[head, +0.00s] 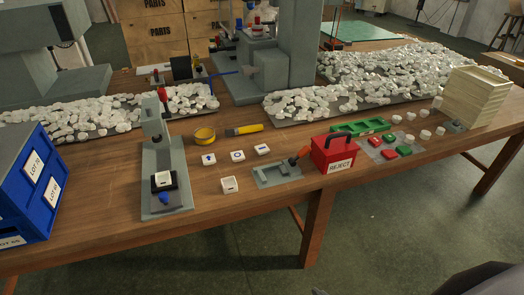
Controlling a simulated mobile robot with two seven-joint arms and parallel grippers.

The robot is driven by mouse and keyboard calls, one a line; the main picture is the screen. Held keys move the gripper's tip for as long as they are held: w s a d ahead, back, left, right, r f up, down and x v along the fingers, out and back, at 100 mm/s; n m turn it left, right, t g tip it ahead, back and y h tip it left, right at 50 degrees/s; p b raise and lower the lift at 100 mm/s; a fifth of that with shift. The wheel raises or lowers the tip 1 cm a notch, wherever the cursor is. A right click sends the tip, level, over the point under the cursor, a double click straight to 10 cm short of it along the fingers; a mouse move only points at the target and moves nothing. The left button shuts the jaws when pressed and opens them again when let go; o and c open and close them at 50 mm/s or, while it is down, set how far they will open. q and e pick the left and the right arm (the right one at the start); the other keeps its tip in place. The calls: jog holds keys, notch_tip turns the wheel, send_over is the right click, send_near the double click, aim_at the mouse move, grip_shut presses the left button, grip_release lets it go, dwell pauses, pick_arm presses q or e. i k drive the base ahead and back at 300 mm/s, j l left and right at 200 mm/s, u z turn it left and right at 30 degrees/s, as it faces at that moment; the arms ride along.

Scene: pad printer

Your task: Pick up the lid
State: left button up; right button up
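Several small white square pieces that look like lids lie on the wooden table; I cannot tell which one the task means. A white piece (208,159), another (237,155) and a third (263,150) form a row with dark marks on top. Another white piece (230,184) lies nearer the front edge. One more white piece (162,180) sits on a black block in a grey upright fixture (167,205). Neither of my grippers is in view. A dark grey rounded shape at the bottom right corner may be part of my arm.
A red REJECT box (334,160) stands right of a grey clamp fixture (277,174). A yellow tape roll (204,135) lies behind the row. A blue lot rack (32,185) stands at left, a wooden crate (474,97) at right. Heaps of white parts (385,75) fill the back.

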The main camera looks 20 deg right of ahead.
aim_at(237, 156)
jog(key=l+u, duration=0.1)
jog(key=u, duration=0.3)
jog(key=l+u, duration=0.15)
jog(key=u, duration=0.2)
jog(key=l+u, duration=0.1)
jog(key=u, duration=0.3)
jog(key=l+u, duration=0.25)
jog(key=k+l+u, duration=0.3)
jog(key=l, duration=0.15)
jog(key=k+l+u, duration=0.1)
jog(key=l, duration=0.25)
jog(key=k+l+u, duration=0.15)
jog(key=l, duration=0.25)
